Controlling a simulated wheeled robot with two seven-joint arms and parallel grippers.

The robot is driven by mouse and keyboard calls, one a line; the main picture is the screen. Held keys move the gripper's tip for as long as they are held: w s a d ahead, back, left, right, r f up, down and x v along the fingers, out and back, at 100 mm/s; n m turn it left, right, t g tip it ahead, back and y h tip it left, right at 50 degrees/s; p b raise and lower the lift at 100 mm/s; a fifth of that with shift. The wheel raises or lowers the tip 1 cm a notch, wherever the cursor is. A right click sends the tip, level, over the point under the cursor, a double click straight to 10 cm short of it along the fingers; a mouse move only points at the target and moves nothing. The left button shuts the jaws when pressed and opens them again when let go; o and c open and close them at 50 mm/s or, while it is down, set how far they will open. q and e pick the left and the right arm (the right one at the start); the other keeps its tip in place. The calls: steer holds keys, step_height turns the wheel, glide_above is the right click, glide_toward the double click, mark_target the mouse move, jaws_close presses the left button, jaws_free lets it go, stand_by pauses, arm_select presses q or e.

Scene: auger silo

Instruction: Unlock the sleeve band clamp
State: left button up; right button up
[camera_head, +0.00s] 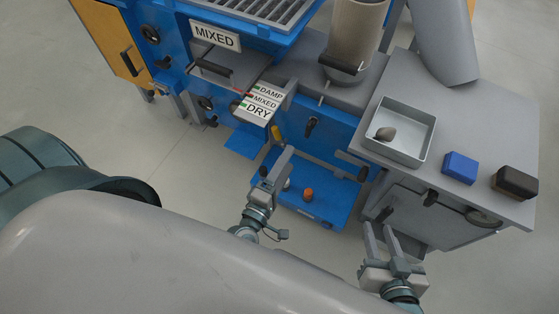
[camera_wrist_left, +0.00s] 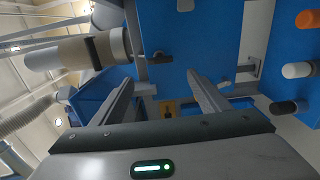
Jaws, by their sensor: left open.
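A beige sleeve (camera_head: 357,28) stands upright on the blue machine at the top. A dark clamp lever (camera_head: 341,64) crosses its front near the lower end. In the left wrist view the sleeve (camera_wrist_left: 68,54) lies sideways at upper left, with a dark band piece (camera_wrist_left: 93,48) across it. My left gripper (camera_head: 286,154) is below and left of the sleeve, in front of the machine, apart from the clamp. In its wrist view its fingers are apart with nothing between them. My right gripper (camera_head: 376,230) is open and empty, beside the grey cabinet's front.
A grey cabinet (camera_head: 470,190) at right bears a tray (camera_head: 410,155) with a brown lump, a blue block (camera_head: 460,167) and a black block (camera_head: 515,183). A blue low platform (camera_head: 325,210) holds small items, including an orange one (camera_head: 308,194). Label plates (camera_head: 258,108) jut out left.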

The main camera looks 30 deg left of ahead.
arm_select(q)
steer(key=shift+s, duration=1.9)
